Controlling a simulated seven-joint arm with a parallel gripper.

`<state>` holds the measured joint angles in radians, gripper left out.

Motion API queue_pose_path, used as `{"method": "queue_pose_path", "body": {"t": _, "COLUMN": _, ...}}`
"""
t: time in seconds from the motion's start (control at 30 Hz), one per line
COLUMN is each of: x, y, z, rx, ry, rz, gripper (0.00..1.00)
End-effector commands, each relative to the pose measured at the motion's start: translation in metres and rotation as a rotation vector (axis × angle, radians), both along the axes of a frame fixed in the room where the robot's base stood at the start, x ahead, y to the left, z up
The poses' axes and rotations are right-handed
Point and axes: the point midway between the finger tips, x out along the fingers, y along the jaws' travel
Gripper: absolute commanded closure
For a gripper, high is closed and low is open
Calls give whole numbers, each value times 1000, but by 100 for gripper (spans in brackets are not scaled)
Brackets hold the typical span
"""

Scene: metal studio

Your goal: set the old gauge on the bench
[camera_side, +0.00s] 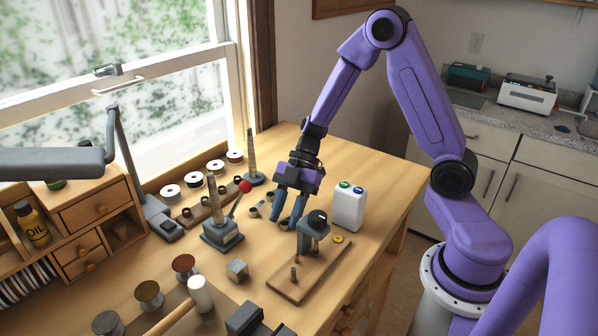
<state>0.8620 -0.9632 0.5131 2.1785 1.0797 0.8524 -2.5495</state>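My gripper (284,222) points down over the bench (380,195), left of the white container. Its two dark blue-grey fingers are apart, with bench showing between them, and I see nothing held. I cannot tell for sure which thing is the old gauge. A grey stand with a black round top (317,219) stands on a wooden board (275,283), just right of and nearer than the fingers. A small yellow disc (338,239) lies by the stand. A small grey piece with round ends (255,211) lies left of the fingers.
A white container (349,208) stands close right of my gripper. A grey block with a red-knobbed lever (245,186) and a spindle stands to the left. The right-hand bench strip is clear.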

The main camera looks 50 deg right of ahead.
Motion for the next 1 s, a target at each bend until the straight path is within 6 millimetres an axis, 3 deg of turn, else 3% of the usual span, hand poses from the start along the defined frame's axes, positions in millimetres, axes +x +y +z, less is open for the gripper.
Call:
{"method": "queue_pose_path", "body": {"t": 0.07, "x": -5, "y": -15, "z": 4, "rx": -13, "ry": 13, "rz": 1, "gripper": 46}}
{"method": "queue_pose_path", "body": {"t": 0.6, "x": 12, "y": -87, "z": 93, "rx": 7, "ry": -10, "rz": -14, "gripper": 46}}
{"method": "queue_pose_path", "body": {"t": 0.8, "x": 16, "y": -107, "z": 117, "rx": 12, "ry": -14, "rz": -15, "gripper": 46}}
{"method": "queue_pose_path", "body": {"t": 1.0, "x": 16, "y": -113, "z": 127, "rx": 11, "ry": -10, "rz": -14, "gripper": 46}}
